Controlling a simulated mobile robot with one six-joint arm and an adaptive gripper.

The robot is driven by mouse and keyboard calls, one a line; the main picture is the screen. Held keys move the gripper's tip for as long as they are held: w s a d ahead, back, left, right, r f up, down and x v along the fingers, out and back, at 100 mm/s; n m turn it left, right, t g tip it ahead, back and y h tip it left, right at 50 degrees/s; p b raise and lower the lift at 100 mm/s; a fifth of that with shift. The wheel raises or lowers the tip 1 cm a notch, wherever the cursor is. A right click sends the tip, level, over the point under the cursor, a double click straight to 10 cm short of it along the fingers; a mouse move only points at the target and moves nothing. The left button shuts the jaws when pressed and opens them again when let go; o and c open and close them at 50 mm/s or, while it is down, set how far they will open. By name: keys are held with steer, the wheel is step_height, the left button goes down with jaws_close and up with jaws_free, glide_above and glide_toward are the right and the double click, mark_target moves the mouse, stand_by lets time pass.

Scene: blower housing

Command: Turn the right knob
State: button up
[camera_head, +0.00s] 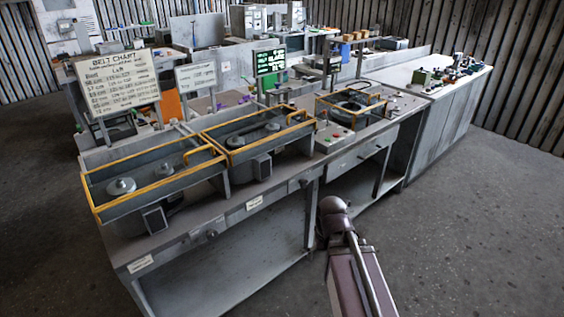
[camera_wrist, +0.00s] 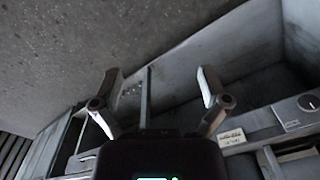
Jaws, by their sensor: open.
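My gripper (camera_wrist: 160,80) is open in the wrist view, with its two fingers spread wide and nothing between them. A round grey knob (camera_wrist: 309,102) on a dark square plate shows at the right edge of that view, well to the right of the fingers and apart from them. A small pale label (camera_wrist: 231,138) is to the left of the knob, near the right finger. In the head view a small knob (camera_head: 210,234) is on the front of the bench (camera_head: 180,245). I cannot tell which knob the wrist view shows. My gripper cannot be made out in the head view.
Yellow-railed trays with pulleys (camera_head: 122,186) stand on the bench. A belt chart board (camera_head: 118,80) stands behind them. A cabinet (camera_head: 440,110) with small tools on top is at the right. The floor (camera_head: 480,240) in front is clear around my arm.

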steer(key=w+f+n+t+y+b, duration=0.2)
steer(key=w+f+n+y+b, duration=0.15)
steer(key=w, duration=0.65)
steer(key=n+t+y+b, duration=0.4)
steer(key=t+b, duration=0.5)
steer(key=b, duration=0.1)
glide_toward(305, 184)
steer(key=v, duration=0.3)
steer(key=shift+r+h, duration=0.1)
steer(key=shift+h, duration=0.15)
steer(key=shift+a, duration=0.15)
steer(key=b+x, duration=0.5)
steer(key=x, duration=0.8)
steer(key=shift+w+a, duration=0.1)
steer(key=shift+w, duration=0.2)
steer(key=shift+c, duration=0.2)
steer(key=c, duration=1.1)
